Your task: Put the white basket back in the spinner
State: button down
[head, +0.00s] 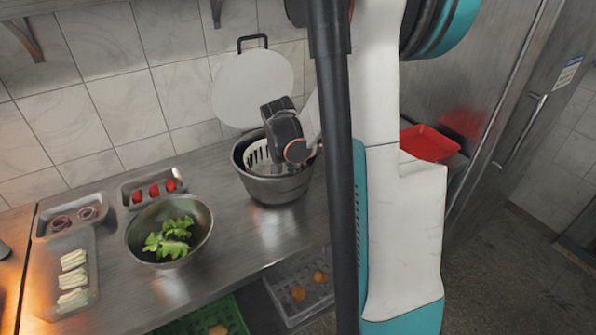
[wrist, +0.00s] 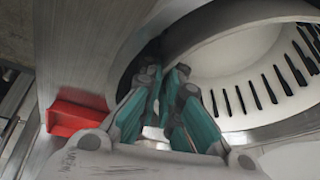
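The white slotted basket (head: 257,153) sits inside the grey spinner bowl (head: 275,190) on the steel counter. It looks a little tilted, but my gripper hides its right side. In the wrist view the basket's slotted inner wall (wrist: 240,65) fills the upper right, with the bowl's rim around it. My gripper (wrist: 166,72) is at the basket's edge, its teal-padded fingers pointing into the bowl. The fingertips are close together with a narrow gap. I cannot tell whether the basket's rim is between them. In the head view my gripper (head: 285,135) is over the bowl's right part.
A white round lid (head: 252,88) with a dark handle leans on the wall behind the bowl. A steel bowl of lettuce (head: 140,245) and trays of tomatoes (head: 130,190), onions (head: 45,225) and pale slices (head: 50,300) stand left. A red tray (head: 430,142) is at right.

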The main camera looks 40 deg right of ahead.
jog(key=shift+f, duration=0.15)
jog(key=c, duration=2.1)
grip_release()
jog(key=p+v, duration=0.3)
jog(key=v, duration=0.9)
